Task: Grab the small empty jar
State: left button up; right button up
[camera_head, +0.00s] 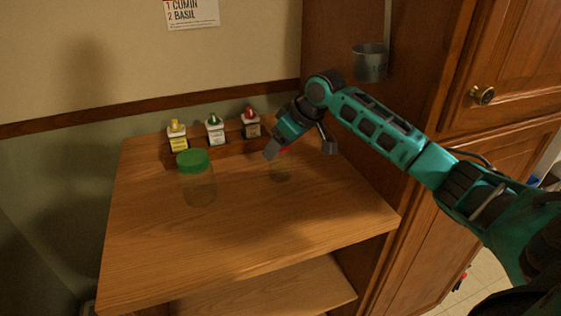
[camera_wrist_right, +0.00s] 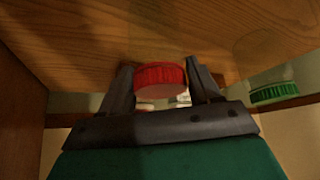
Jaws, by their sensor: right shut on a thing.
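The small empty jar (camera_head: 283,172) is clear, with a red lid, and is at the right part of the wooden counter (camera_head: 250,225). Its glass is faint, and I cannot tell whether its base touches the wood. My right gripper (camera_head: 280,150) comes from the upper right and is shut on the jar at its red lid. In the right wrist view the red lid (camera_wrist_right: 160,77) sits between the two fingers of the gripper (camera_wrist_right: 162,66). My left gripper is not in view.
A larger clear jar with a green lid (camera_head: 195,162) stands to the left. Behind, a small rack holds three spice bottles with yellow (camera_head: 177,138), green (camera_head: 215,131) and red (camera_head: 250,124) tops. A metal cup (camera_head: 370,62) is by the cabinet. The counter's front is clear.

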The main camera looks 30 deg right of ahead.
jog(key=c, duration=0.7)
jog(key=shift+c, duration=0.5)
jog(key=shift+r, duration=0.15)
